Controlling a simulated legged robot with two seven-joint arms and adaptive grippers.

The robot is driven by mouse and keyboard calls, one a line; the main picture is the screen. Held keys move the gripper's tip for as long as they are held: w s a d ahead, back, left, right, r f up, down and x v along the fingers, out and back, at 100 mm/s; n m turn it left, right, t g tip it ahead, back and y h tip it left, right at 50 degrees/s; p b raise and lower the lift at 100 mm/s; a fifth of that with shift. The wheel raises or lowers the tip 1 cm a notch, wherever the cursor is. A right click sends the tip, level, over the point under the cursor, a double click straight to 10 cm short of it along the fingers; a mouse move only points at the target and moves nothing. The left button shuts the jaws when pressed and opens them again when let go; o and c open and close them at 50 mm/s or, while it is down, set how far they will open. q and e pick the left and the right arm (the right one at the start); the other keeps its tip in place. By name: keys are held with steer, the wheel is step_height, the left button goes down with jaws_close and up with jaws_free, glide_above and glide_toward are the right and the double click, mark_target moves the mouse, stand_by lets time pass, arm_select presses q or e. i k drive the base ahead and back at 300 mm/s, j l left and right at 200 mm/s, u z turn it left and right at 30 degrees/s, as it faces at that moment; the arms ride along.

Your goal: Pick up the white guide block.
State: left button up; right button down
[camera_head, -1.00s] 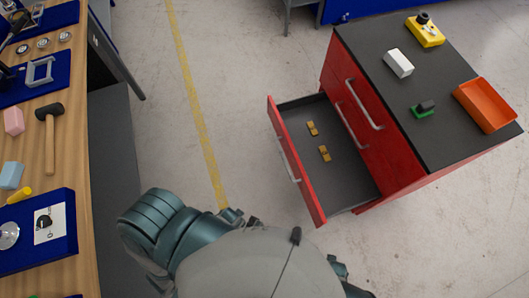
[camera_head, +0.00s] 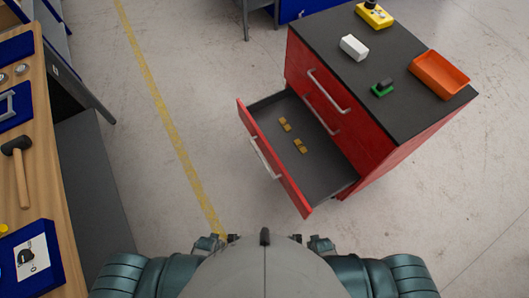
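The white guide block (camera_head: 354,47) lies on the dark top of the red drawer cabinet (camera_head: 420,140), toward its left side. Nothing touches it or covers it. My two arms show only in part at the bottom edge, on either side of my body, well apart from the cabinet and the block. The fingers of neither gripper can be made out.
The cabinet's drawer (camera_head: 322,172) stands open toward the left, with small yellow-brown pieces inside. An orange tray (camera_head: 440,75), a green-based piece (camera_head: 382,88) and a yellow box (camera_head: 374,15) share the top. A wooden bench (camera_head: 48,180) stands left; the floor between is clear.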

mark_target(355, 48)
steer(key=i+j+z, duration=0.4)
steer(key=j, duration=0.35)
steer(key=i+j+z, duration=0.2)
steer(key=i+j, duration=0.1)
steer(key=j, duration=0.1)
